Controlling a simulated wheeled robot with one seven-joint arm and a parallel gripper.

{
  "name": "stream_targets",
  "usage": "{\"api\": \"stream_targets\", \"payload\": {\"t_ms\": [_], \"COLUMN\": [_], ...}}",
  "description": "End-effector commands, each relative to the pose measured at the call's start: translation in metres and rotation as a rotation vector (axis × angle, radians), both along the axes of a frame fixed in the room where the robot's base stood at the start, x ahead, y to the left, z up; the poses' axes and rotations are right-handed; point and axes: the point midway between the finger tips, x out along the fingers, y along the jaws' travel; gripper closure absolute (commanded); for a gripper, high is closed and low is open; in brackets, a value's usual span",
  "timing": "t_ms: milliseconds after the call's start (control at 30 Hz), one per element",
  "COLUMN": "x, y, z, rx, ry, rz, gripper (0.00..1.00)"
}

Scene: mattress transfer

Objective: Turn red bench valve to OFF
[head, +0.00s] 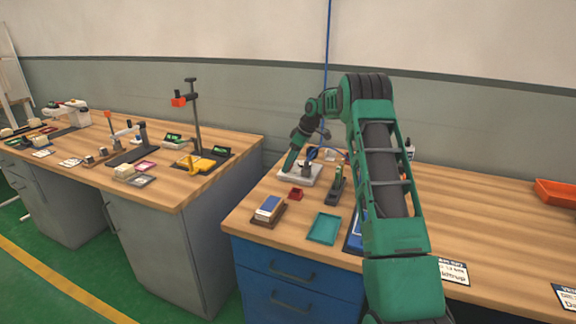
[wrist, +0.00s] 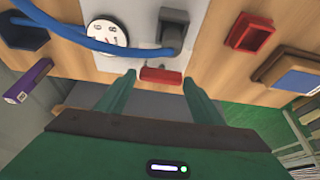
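The red valve handle (wrist: 160,75) is a short red bar by the edge of a white plate (wrist: 140,15) in the wrist view. My gripper (wrist: 159,79) is open, with one green finger on each side of the handle. I see gaps between the handle and both fingers, and cannot tell the depth between them. A round white dial (wrist: 106,28) with dark marks and a grey fitting (wrist: 172,30) are on the plate. In the head view my gripper (head: 288,168) is low over the white plate (head: 311,177), and the red handle is not discernible there.
A blue hose (wrist: 120,48) crosses the plate. A small red tray (head: 296,194), a block with a blue top (head: 268,207), a teal tray (head: 323,228) and a dark hand plane (head: 336,188) lie nearby on the wooden bench (head: 480,215). A purple box (wrist: 28,82) shows in the wrist view.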

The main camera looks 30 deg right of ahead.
Motion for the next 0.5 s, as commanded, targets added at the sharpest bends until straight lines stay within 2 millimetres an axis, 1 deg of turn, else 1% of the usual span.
{"api": "stream_targets", "payload": {"t_ms": [167, 267, 367, 500], "x": [-0.001, -0.003, -0.007, -0.015], "y": [-0.001, -0.002, -0.006, -0.013], "z": [0.0, 0.006, 0.019, 0.043], "rx": [0.0, 0.0, 0.0, 0.0], "ry": [0.003, 0.002, 0.002, 0.001], "rz": [-0.001, -0.001, -0.001, -0.003], "gripper": [0.39, 0.39, 0.39, 0.39]}}
